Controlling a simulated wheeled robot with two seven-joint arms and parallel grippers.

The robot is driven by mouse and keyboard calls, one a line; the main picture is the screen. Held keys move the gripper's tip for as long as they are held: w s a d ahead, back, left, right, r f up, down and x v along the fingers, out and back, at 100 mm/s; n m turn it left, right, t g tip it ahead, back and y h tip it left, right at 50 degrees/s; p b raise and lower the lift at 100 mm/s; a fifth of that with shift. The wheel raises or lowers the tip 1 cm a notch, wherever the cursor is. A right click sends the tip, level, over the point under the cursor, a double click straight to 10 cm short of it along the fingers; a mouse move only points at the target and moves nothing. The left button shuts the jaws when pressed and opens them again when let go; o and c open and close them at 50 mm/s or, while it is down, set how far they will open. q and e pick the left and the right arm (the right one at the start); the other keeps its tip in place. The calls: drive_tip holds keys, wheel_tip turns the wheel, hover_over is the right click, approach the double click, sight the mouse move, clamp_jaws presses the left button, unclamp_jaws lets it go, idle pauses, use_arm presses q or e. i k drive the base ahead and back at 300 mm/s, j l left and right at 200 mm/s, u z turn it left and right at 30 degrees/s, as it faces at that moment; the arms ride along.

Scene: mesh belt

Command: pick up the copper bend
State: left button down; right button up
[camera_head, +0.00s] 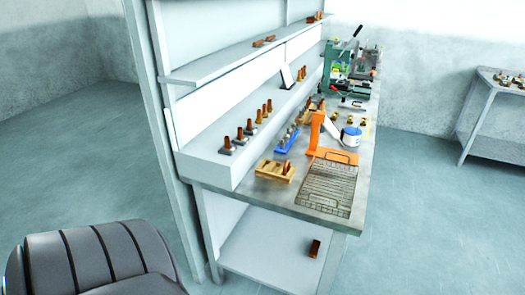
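Several copper-brown pieces are in view, too small to tell which is the copper bend. One short piece (314,249) lies alone on the low shelf (262,250) under the bench. A few lie on the upper shelf (215,69), such as a small piece (264,42). More stand in a row of holders along the lower ledge, one with a copper-coloured top (227,143). A wooden block (274,171) on the bench carries another copper-brown piece (287,167). Neither of my grippers shows in this view.
A wire mesh (327,187) lies at the bench's near end, beside an orange stand (316,132), a blue-and-white container (351,137) and a blue rack (287,141). Green machinery (338,78) crowds the far end. A dark ribbed shape (90,262) fills the lower left. Floor is open leftward.

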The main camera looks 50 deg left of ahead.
sight(286, 168)
drive_tip(key=k+l+u, duration=0.1)
drive_tip(key=u, duration=1.2)
drive_tip(key=i+l, duration=0.1)
drive_tip(key=l, duration=0.15)
